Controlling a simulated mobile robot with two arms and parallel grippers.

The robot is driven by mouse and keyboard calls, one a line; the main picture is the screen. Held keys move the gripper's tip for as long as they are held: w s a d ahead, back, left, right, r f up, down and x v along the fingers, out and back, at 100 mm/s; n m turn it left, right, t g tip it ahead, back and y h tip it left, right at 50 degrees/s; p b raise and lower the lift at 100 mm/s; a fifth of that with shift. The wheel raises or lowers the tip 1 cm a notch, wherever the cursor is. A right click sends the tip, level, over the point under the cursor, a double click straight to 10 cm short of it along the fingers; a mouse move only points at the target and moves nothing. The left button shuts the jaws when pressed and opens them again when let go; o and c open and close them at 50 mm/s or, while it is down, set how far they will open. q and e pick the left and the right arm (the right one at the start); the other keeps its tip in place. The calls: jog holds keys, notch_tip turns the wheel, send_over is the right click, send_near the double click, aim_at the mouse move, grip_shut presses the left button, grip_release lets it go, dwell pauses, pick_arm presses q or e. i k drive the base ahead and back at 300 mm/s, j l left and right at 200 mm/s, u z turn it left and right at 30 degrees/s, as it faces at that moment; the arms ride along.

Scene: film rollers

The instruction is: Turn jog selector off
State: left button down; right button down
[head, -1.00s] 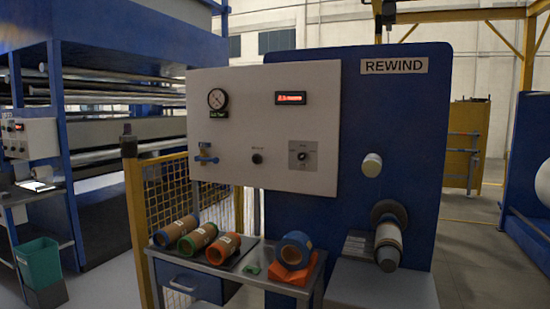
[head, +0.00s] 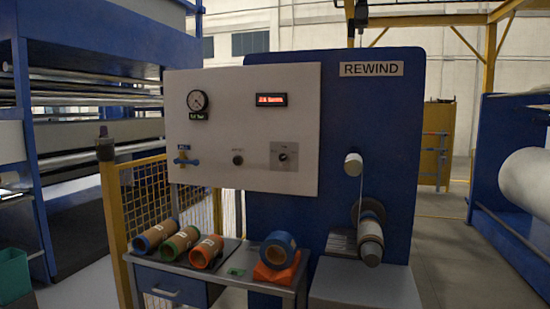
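The jog selector appears to be the small dark knob (head: 282,156) on a grey square plate at the lower right of the white control panel (head: 220,130). Its label and pointer are too small to read. A second dark round knob (head: 238,160) sits to its left, and a blue valve handle (head: 186,161) is farther left. The panel also carries a round gauge (head: 197,100) and a red lit display (head: 272,100). Neither of my grippers shows in the head view.
A bench (head: 215,277) below the panel holds several film rolls, including a blue one (head: 278,249) on an orange block. A yellow mesh fence (head: 140,205) stands at left. Rewind rollers (head: 369,240) stick out at right. Open floor (head: 445,250) lies beyond.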

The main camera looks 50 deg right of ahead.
aim_at(283, 157)
jog(key=l+u, duration=0.1)
jog(key=l, duration=1)
jog(key=l+u, duration=0.15)
jog(key=l, duration=2.15)
jog(key=k+l, duration=0.15)
jog(key=l, duration=2.2)
jog(key=k, duration=0.65)
